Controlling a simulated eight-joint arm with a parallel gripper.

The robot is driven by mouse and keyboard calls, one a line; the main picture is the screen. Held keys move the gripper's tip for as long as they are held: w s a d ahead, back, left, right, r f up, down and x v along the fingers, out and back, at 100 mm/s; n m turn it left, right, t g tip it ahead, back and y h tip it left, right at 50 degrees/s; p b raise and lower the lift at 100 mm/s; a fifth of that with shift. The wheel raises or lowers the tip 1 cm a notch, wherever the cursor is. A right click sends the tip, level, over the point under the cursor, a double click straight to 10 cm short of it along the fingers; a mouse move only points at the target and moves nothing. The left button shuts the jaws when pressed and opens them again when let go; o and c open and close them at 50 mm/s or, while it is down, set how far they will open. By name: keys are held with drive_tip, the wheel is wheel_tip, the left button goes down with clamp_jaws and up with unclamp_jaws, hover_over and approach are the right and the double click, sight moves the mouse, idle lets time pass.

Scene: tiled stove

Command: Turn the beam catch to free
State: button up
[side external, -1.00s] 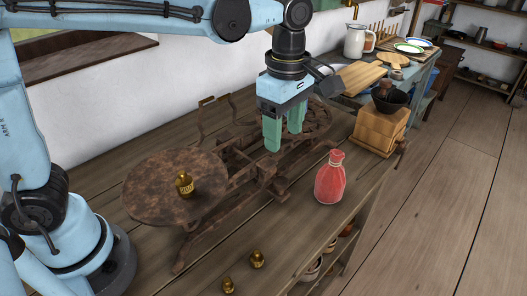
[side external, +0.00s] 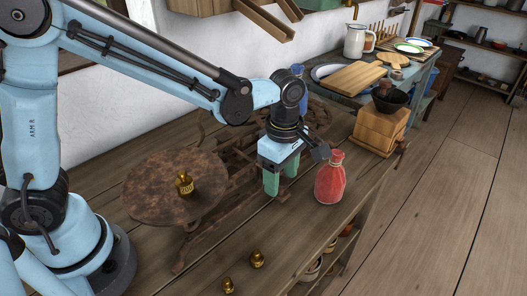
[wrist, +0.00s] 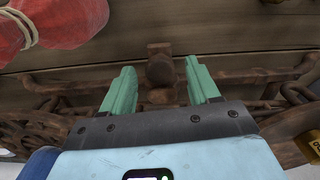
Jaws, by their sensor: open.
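A rusty balance scale with a round pan (side external: 150,205) stands on the wooden bench. My gripper (side external: 281,188) is open and low at the front of the scale's beam, just left of the red tied bag. In the wrist view, my green fingers (wrist: 161,88) are spread with a gap between them. A small rusty block (wrist: 160,68), which looks like the beam catch, shows in that gap, a little beyond the fingertips. I cannot tell whether a finger touches it. In the side view my gripper hides the catch.
The red bag (side external: 330,180) is close to the right of my gripper. A brass weight (side external: 184,184) sits on the pan, and two more (side external: 257,259) stand on the bench front. A wooden grinder (side external: 380,130) is at the back right.

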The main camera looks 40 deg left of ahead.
sight(281, 181)
drive_tip(key=shift+f, duration=0.15)
drive_tip(key=c, duration=1)
drive_tip(key=shift+m, duration=2.3)
drive_tip(key=shift+c, duration=0.2)
drive_tip(key=o, duration=1)
drive_tip(key=shift+o, duration=0.2)
wheel_tip(281, 181, up, 12)
